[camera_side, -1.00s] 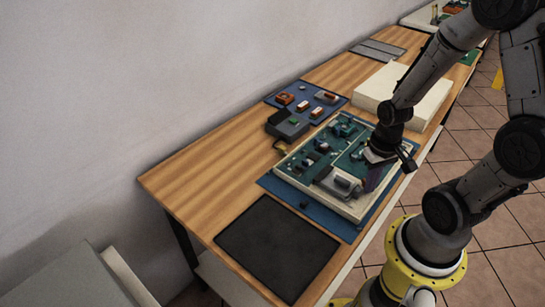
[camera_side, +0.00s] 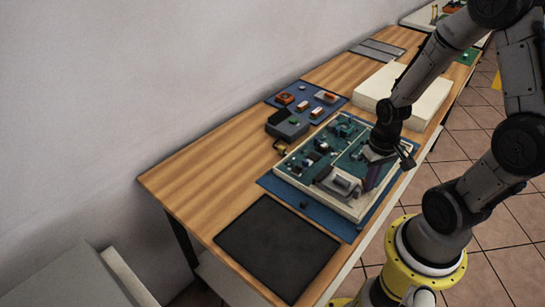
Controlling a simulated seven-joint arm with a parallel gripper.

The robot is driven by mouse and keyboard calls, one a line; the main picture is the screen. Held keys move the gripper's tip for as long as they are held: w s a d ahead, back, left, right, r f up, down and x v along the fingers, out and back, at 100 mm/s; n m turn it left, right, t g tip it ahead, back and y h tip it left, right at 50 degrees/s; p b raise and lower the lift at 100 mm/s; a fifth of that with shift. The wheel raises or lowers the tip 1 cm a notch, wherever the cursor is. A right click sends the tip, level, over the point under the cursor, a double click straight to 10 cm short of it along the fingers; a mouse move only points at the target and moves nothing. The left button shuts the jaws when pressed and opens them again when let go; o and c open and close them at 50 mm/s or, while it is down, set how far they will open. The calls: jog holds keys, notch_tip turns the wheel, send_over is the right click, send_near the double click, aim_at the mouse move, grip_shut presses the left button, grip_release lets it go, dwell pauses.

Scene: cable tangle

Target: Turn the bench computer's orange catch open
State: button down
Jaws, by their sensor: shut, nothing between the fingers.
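The open bench computer (camera_side: 322,203) lies in a pale tray-like case on a blue mat, with green boards and several parts inside. My gripper (camera_side: 371,186) points down over the right side of the case, beside a grey block (camera_side: 340,181). Its fingers are shut with nothing between them. Whether the fingertips touch anything cannot be told. I cannot make out the orange catch on the computer; it is too small or hidden by my gripper.
A black mat (camera_side: 275,247) lies bare at the near end of the wooden table. A blue mat (camera_side: 272,97) with orange and dark parts and a dark grey box (camera_side: 287,124) lie behind the computer. A cream case (camera_side: 388,82) stands farther along. Bare wood (camera_side: 215,170) is free at left.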

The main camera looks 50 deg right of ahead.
aim_at(369, 194)
jog(key=shift+w+d+r, duration=0.15)
jog(key=shift+d, duration=0.3)
jog(key=shift+a, duration=0.1)
jog(key=shift+s+a, duration=0.15)
jog(key=shift+s, duration=0.15)
jog(key=r, duration=0.5)
jog(key=shift+s+a+r, duration=0.1)
jog(key=shift+s+r, duration=0.1)
jog(key=shift+r, duration=0.2)
